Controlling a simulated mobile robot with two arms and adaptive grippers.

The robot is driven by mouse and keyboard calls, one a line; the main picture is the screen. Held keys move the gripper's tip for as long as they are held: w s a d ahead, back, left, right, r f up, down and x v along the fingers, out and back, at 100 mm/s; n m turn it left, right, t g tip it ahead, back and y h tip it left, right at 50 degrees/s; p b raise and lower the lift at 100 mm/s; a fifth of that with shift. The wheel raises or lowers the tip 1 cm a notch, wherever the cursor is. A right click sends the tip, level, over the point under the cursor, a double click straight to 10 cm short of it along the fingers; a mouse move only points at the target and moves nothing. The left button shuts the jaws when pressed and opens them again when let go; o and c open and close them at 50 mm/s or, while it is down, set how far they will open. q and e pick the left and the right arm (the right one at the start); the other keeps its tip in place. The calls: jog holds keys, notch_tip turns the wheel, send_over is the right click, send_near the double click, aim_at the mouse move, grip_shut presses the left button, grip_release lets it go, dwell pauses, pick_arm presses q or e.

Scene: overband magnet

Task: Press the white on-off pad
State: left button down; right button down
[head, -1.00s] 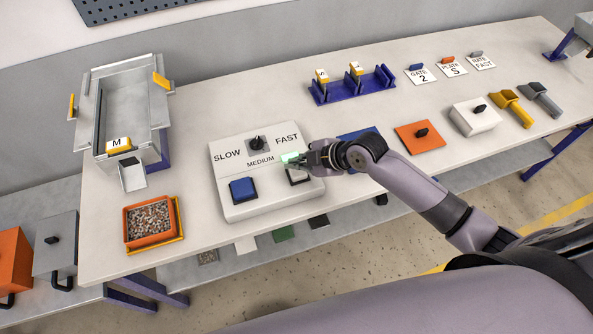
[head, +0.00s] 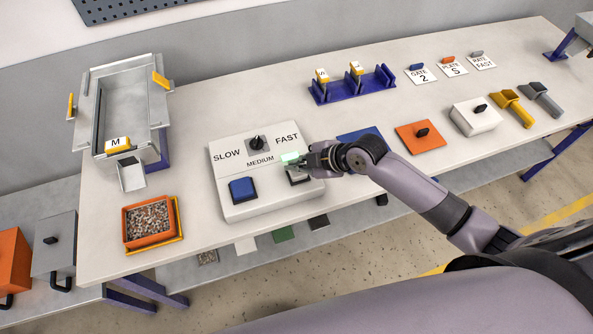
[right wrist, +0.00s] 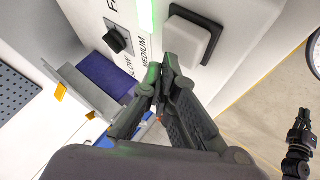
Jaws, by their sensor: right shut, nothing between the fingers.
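The white on-off pad (head: 297,178) sits in a dark frame on the front right of the white control box (head: 258,210). My right gripper partly hides it in the head view. It also shows in the right wrist view (right wrist: 187,40). My right gripper (head: 304,161) is shut and empty, with its fingertips (right wrist: 166,72) at the pad's edge. I cannot tell whether they touch it. A green lit indicator (head: 290,158) glows beside the fingertips.
The box also carries a blue pad (head: 242,189) and a black speed knob (head: 257,143). An orange tray of granules (head: 150,222) stands to the left. A blue plate (head: 360,135) lies partly behind my arm, and an orange plate (head: 420,137) lies right of it.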

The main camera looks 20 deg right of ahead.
aim_at(297, 173)
jog(key=shift+f+b, duration=0.5)
jog(key=shift+f, duration=0.25)
dwell(0.4)
jog(key=shift+r, duration=0.1)
jog(key=shift+r+p, duration=1.1)
notch_tip(297, 173, up, 6)
jog(key=p, duration=0.5)
